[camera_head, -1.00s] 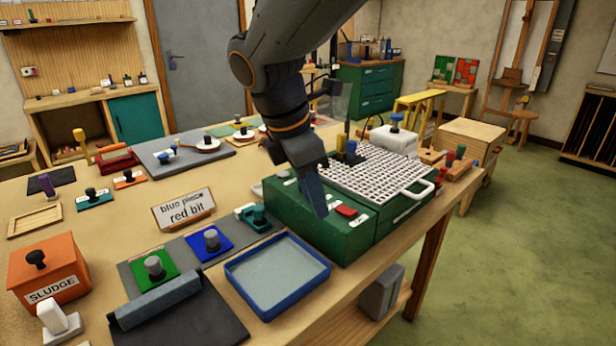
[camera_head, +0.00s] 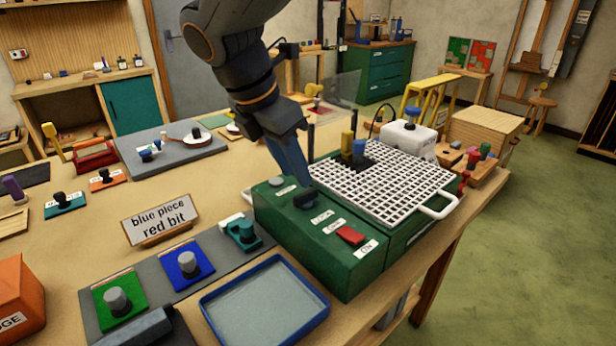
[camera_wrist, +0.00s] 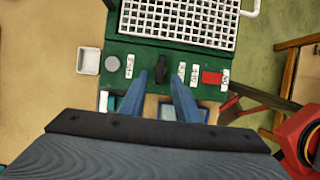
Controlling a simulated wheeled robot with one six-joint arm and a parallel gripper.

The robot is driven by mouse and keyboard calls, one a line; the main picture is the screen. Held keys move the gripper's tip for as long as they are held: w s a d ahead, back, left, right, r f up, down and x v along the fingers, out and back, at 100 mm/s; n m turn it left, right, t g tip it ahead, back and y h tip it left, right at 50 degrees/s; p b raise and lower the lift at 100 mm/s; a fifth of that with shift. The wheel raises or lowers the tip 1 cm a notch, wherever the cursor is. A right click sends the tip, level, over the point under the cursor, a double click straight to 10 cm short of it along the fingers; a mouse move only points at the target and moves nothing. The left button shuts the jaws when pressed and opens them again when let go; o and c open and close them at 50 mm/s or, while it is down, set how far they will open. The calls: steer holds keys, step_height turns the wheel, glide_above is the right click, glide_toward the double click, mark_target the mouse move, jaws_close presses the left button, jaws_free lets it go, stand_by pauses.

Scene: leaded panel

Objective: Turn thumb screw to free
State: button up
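The thumb screw appears to be the dark knob (camera_head: 304,201) on the top panel of the green machine (camera_head: 325,245), beside small white labels (camera_head: 322,217). I cannot read clearly which way it is set. In the wrist view the gripper (camera_wrist: 161,80) is open, with the dark knob (camera_wrist: 163,70) between and just ahead of the fingertips. I see no clear contact.
A red switch (camera_head: 349,235) and a round grey button (camera_head: 277,181) share the panel. A white grid (camera_head: 385,190) with upright coloured pieces lies behind it. A blue-rimmed tray (camera_head: 265,306) sits in front, and a sign (camera_head: 160,216) stands left. The table's right edge is close.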

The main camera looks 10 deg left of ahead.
mark_target(305, 193)
steer(key=x, duration=0.6)
steer(key=shift+c, duration=0.2)
jaws_close()
